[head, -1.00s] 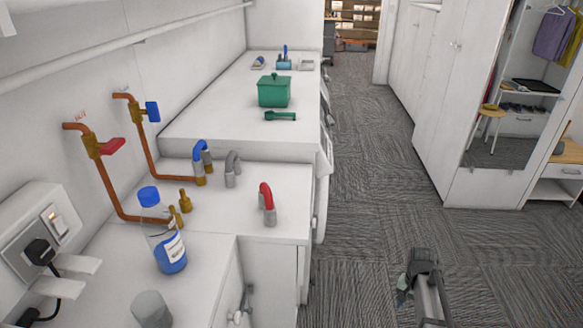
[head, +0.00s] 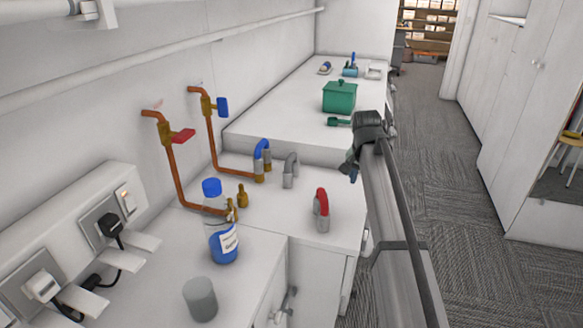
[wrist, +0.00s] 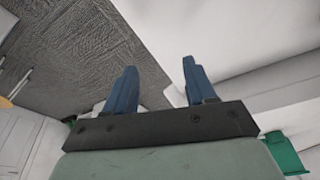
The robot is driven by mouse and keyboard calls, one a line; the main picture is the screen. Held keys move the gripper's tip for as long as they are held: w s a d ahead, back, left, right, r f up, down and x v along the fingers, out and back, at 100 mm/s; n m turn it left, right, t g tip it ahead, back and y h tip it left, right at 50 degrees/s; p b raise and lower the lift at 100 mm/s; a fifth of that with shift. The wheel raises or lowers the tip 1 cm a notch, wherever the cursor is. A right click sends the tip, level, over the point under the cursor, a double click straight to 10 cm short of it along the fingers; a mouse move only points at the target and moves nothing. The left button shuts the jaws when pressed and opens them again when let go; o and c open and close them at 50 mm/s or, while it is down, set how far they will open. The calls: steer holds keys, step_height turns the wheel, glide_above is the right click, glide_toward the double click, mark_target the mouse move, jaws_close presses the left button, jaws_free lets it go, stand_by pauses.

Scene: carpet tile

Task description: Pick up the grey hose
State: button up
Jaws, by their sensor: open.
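The grey hose (head: 290,170) is a short upside-down U standing on the white worktop in the head view, between a blue hose (head: 262,155) and a red hose (head: 321,209). My gripper (head: 352,176) is above the worktop's right edge, to the right of the grey hose and apart from it. In the wrist view its two blue fingers (wrist: 157,85) are spread with nothing between them. The grey hose does not show in the wrist view.
Copper pipes with a red-handled valve (head: 180,136) and a blue-handled valve (head: 218,107) rise at the left. A blue bottle (head: 223,240) and grey cylinder (head: 200,299) stand in front. A green pot (head: 340,96) sits on the raised surface behind.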

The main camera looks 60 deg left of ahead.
mark_target(290, 156)
steer(key=s+a+r+n, duration=0.1)
steer(key=s+a+r, duration=0.2)
steer(key=s+a, duration=0.2)
steer(key=s+a+r+n+y, duration=0.1)
steer(key=s+a+r, duration=0.3)
steer(key=s+a, duration=0.2)
steer(key=s+a+r+n, duration=0.1)
steer(key=s+a+r, duration=0.3)
steer(key=s+a, duration=0.1)
steer(key=shift+s+a+n+t+y, duration=0.3)
steer(key=shift+s+a+y, duration=0.05)
steer(key=shift+s+y, duration=0.05)
steer(key=x, duration=1.3)
steer(key=shift+c, duration=0.4)
jaws_close()
